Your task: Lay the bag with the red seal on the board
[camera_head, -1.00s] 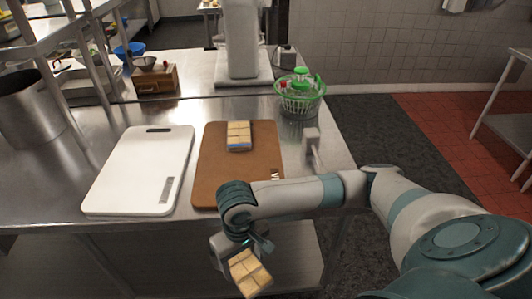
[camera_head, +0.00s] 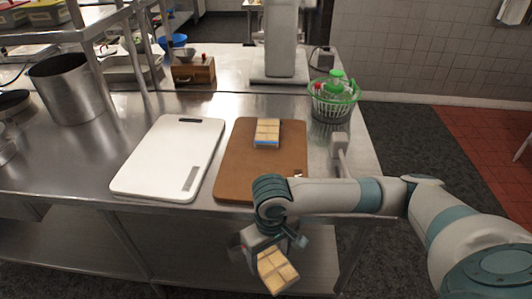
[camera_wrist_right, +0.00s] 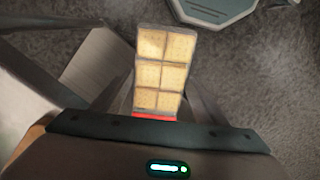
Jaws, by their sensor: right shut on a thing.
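The bag with the red seal (camera_wrist_right: 162,72), a clear pack of pale square crackers, is held in my right gripper (camera_head: 268,252). The red seal (camera_wrist_right: 155,117) shows at the bag's gripped end in the right wrist view. In the head view this bag (camera_head: 277,271) hangs tilted in front of the table's front edge, below tabletop height. A brown board (camera_head: 236,172) lies on the table beyond it, and a white board (camera_head: 160,160) lies to its left. A similar bag with a blue seal (camera_head: 267,132) lies on the brown board's far part. My left gripper is out of view.
A green basket with bottles (camera_head: 335,105) stands right of the brown board. A tap-like metal fitting (camera_head: 340,146) is near the table's right edge. A large pot (camera_head: 65,92) and wooden box (camera_head: 193,72) stand farther back left. The brown board's near half is bare.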

